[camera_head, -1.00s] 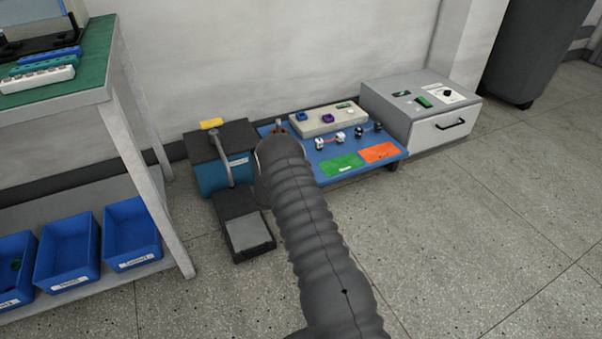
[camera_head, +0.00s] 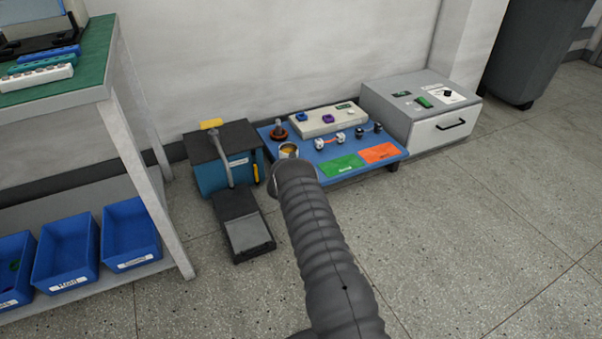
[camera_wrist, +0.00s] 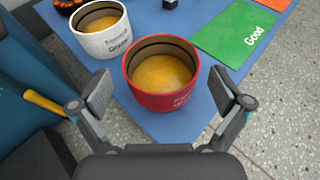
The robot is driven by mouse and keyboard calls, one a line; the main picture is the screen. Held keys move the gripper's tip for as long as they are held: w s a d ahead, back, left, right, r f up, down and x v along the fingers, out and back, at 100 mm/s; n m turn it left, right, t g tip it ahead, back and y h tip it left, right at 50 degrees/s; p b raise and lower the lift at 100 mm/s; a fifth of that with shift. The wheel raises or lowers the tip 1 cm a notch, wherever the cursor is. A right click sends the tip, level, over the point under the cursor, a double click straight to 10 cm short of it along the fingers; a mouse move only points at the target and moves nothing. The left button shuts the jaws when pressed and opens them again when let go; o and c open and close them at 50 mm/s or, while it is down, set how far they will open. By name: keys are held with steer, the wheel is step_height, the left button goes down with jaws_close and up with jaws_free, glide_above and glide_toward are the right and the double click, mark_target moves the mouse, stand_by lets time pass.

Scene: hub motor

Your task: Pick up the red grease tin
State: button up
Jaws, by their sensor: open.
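The red grease tin (camera_wrist: 160,98) stands upright and open-topped on the blue board in the wrist view, filled with yellow-brown grease. My gripper (camera_wrist: 164,98) is open, with one finger on each side of the red tin. I cannot tell whether either finger touches it. A white tin (camera_wrist: 104,42) with the same kind of grease and black lettering stands just beyond it to the left. In the head view, my arm hides the red tin, and the white tin (camera_head: 289,151) shows just past the arm's end.
The blue board (camera_head: 325,148) also holds a white box (camera_head: 322,120), small parts, a green card (camera_head: 342,165) and an orange card (camera_head: 380,152). A press-like machine (camera_head: 224,165) stands left of it. A grey cabinet (camera_head: 440,130) stands right. Open floor lies in front.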

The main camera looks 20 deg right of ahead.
steer(key=shift+b+x, duration=0.3)
steer(key=shift+x, duration=1.7)
steer(key=c, duration=0.9)
